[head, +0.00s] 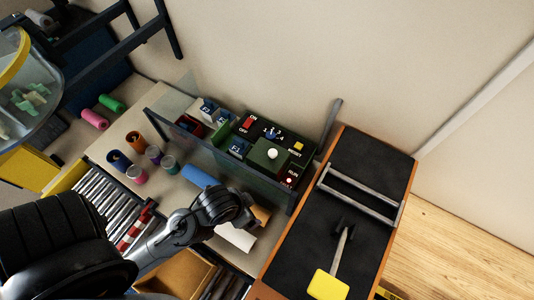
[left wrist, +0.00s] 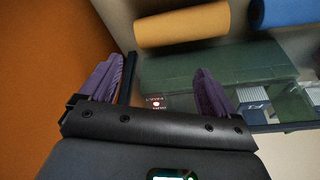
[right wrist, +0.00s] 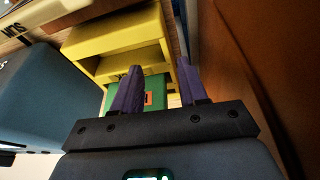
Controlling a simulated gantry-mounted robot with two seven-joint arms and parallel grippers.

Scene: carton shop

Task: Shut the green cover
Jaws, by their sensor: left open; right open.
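The green cover (head: 225,163) looks like a green-tinted, see-through pane in a dark frame, standing along the near side of a switch panel (head: 258,132). It also shows in the left wrist view (left wrist: 190,65), just beyond my fingers. I cannot tell where its hinge is. In the head view my left wrist lies near the cover's right end and hides the fingers. My right gripper (right wrist: 160,85) is open and empty, away from the cover.
A blue roll (head: 200,176) and an orange roll (left wrist: 182,24) lie close to the cover. An orange-sided black belt (head: 350,185) stands to the right. Small pots (head: 137,174) stand at the left. My right gripper faces a yellow shelf (right wrist: 118,35) and a green box (right wrist: 125,100).

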